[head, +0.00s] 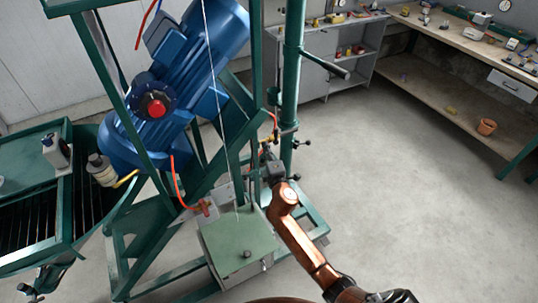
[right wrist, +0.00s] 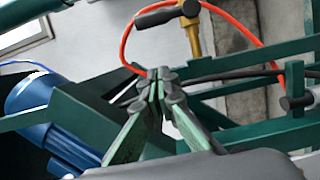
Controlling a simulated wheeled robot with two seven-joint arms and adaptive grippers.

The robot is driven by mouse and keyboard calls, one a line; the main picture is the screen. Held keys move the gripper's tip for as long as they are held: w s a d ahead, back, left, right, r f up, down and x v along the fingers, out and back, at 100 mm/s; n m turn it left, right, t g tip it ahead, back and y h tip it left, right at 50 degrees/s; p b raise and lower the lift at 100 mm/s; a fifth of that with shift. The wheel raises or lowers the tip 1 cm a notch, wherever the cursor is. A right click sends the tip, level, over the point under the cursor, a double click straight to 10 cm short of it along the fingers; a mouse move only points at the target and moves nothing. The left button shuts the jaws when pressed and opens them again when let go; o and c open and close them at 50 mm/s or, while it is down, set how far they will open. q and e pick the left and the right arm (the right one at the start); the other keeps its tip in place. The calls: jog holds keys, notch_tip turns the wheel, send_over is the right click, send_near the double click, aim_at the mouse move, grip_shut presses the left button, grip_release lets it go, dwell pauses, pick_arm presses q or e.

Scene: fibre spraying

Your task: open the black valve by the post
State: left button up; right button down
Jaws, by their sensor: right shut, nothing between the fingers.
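The green post (head: 292,75) stands upright right of the machine in the head view. Small black-handled valve fittings (head: 300,143) sit at its lower part. In the right wrist view a black valve handle (right wrist: 166,14) lies across a brass fitting (right wrist: 194,38), with a red hose beside it. My right gripper (head: 269,156) is beside the post's lower part; its fingertips are together and empty in the right wrist view (right wrist: 160,76), below and apart from the handle.
A blue motor (head: 195,60) is mounted on the green frame (head: 150,215). A green box (head: 238,248) stands left of my right arm. A black lever (head: 328,64) sticks out from the post. A workbench (head: 450,35) is at the back right. Floor is clear on the right.

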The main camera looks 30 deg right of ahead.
aim_at(276, 137)
jog(key=w+d, duration=0.3)
jog(key=d, duration=0.1)
jog(key=shift+w+d, duration=0.4)
jog(key=shift+d+r+m+p, duration=0.15)
jog(key=shift+d+m+p, duration=0.05)
jog(key=shift+m+p, duration=0.2)
